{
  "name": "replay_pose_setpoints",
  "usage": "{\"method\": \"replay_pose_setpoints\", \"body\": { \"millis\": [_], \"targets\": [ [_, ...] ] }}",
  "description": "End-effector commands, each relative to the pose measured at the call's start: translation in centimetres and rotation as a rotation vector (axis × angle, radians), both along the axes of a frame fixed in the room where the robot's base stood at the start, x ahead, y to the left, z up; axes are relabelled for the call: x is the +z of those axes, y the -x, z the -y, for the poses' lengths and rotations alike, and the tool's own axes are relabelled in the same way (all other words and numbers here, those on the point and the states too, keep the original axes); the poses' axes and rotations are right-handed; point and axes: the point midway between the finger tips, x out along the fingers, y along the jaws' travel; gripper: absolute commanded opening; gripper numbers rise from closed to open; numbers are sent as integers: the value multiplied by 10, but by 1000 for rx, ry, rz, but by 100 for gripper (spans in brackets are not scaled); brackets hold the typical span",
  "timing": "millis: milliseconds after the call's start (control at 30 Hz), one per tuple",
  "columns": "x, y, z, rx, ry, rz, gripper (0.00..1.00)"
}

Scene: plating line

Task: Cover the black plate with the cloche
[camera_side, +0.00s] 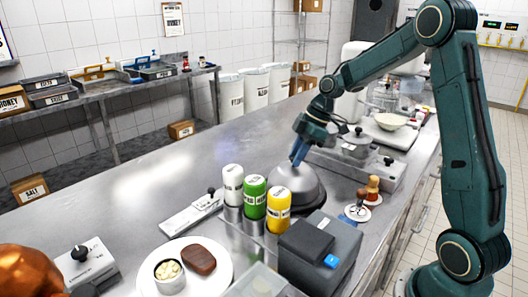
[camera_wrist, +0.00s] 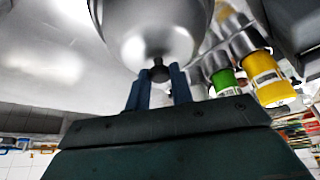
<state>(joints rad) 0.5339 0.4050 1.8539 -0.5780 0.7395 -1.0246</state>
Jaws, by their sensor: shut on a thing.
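The cloche (camera_side: 290,180) is a shiny steel dome on the counter, behind the squeeze bottles in the side view. My gripper (camera_side: 298,157) is above it, pointing down, and shut on its knob. In the wrist view my gripper's blue fingers (camera_wrist: 160,84) stand on both sides of the dark knob, and the cloche's dome (camera_wrist: 150,30) fills the top middle. A dark rim, seemingly the black plate (camera_side: 320,201), shows below the dome's right side. The bottles hide the near side, so I cannot tell whether the cloche rests on it or is slightly above.
White, green and yellow squeeze bottles (camera_side: 254,197) stand close in front of the cloche. A white plate with food (camera_side: 220,275) is in front.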

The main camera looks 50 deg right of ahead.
Motion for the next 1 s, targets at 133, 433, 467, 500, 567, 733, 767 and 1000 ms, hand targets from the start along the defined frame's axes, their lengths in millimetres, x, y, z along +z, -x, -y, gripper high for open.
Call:
{"method": "replay_pose_setpoints", "body": {
  "millis": [133,433,467,500,567,733,767,1000],
  "targets": [
    [0,0,0,1,0,2,0],
    [0,0,0,1,1,1,48],
    [0,0,0,1,1,1,48],
    [0,0,0,1,1,1,48],
    [0,0,0,0,1,1,48],
    [0,0,0,0,0,0,70],
    [0,0,0,0,0,0,70],
    [0,0,0,0,0,0,70]
  ]
}}
